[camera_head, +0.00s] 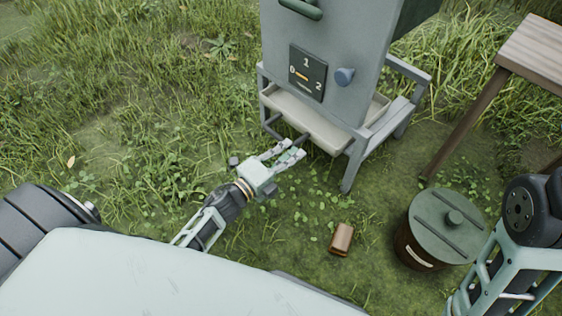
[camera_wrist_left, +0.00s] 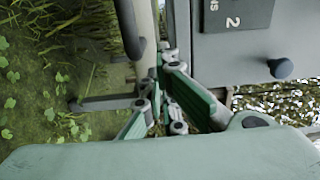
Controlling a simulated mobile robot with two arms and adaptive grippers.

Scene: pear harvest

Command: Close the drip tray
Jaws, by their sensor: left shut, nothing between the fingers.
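The drip tray (camera_head: 325,137) is a pale shallow tray under the grey cabinet (camera_head: 335,60). It sticks out past the cabinet's front face, so it stands partly open. A dark bar handle (camera_head: 274,127) runs along its front. My left gripper (camera_head: 296,149) is shut and empty, with its fingertips close to the handle and tray front. I cannot tell whether they touch. In the left wrist view the gripper's green-padded fingers (camera_wrist_left: 163,78) point at the pale tray front (camera_wrist_left: 147,25). My right gripper is out of view; only part of my right arm shows.
The cabinet has a dial plate (camera_head: 307,73) and a blue-grey knob (camera_head: 344,76). A lidded barrel (camera_head: 440,228) and a small brown block (camera_head: 341,239) stand on the ground to the right. A wooden table (camera_head: 534,55) is at the far right. Grass left of the cabinet is clear.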

